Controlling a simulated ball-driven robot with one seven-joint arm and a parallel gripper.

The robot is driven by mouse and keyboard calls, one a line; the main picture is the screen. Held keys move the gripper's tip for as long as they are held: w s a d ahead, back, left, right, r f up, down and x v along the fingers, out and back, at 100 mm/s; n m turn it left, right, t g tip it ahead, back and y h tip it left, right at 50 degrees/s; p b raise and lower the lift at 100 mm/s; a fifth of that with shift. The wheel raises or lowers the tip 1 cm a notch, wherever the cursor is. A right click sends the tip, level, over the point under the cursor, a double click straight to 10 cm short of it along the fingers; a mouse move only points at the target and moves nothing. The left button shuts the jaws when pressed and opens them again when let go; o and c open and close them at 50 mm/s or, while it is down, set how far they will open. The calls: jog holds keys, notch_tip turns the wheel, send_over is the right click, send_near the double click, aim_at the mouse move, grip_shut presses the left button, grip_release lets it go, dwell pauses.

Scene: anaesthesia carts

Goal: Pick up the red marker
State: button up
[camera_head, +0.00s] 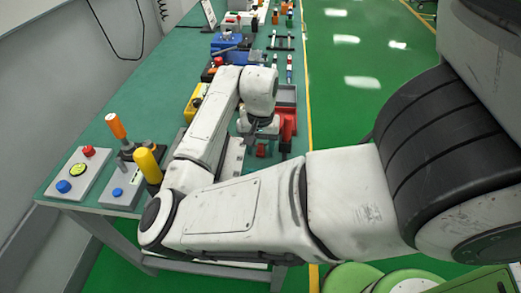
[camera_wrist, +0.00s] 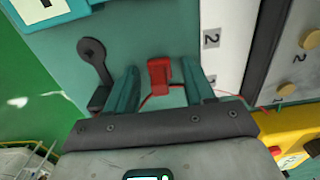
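My gripper (camera_wrist: 160,68) shows in the wrist view with its two dark teal fingers spread wide. A small red object (camera_wrist: 158,76) shows in the gap between them, with clear space on both sides. A thin red wire shows near its lower end. I cannot tell for sure whether it is the red marker, nor how far below the fingers it lies. In the head view my gripper hangs over the bench near the red bin, partly hidden by my arm. A small upright red-and-blue item (camera_head: 289,75) stands farther back, too small to identify.
The green bench (camera_head: 125,88) carries several devices. Green floor is open right.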

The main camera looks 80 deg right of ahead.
grip_shut()
jog(key=shift+r, duration=0.1)
dwell(0.3)
